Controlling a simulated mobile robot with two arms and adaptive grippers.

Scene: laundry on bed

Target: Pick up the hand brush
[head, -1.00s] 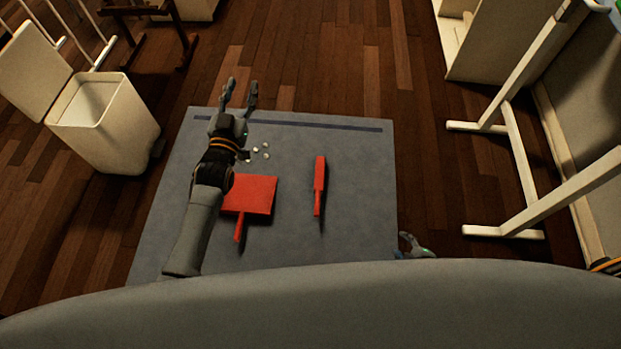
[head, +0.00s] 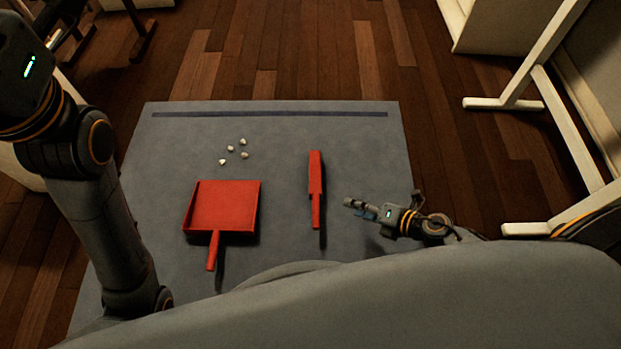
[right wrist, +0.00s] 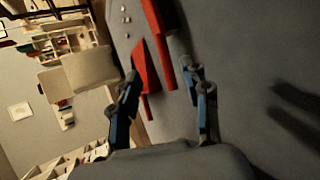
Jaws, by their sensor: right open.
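The red hand brush (head: 315,180) lies on the grey mat (head: 280,120), its handle toward me. My right gripper (head: 352,208) is open, to the right of the brush handle and apart from it. In the right wrist view the brush (right wrist: 155,38) shows beyond the spread fingers (right wrist: 160,77), its handle end between them in the picture. My left arm stands at the left edge of the head view, with its fingers out of frame.
A red dustpan (head: 222,207) lies left of the brush. Several small white pieces (head: 232,149) lie above the dustpan. A white frame (head: 540,80) stands on the wooden floor at right. The mat between brush and dustpan is clear.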

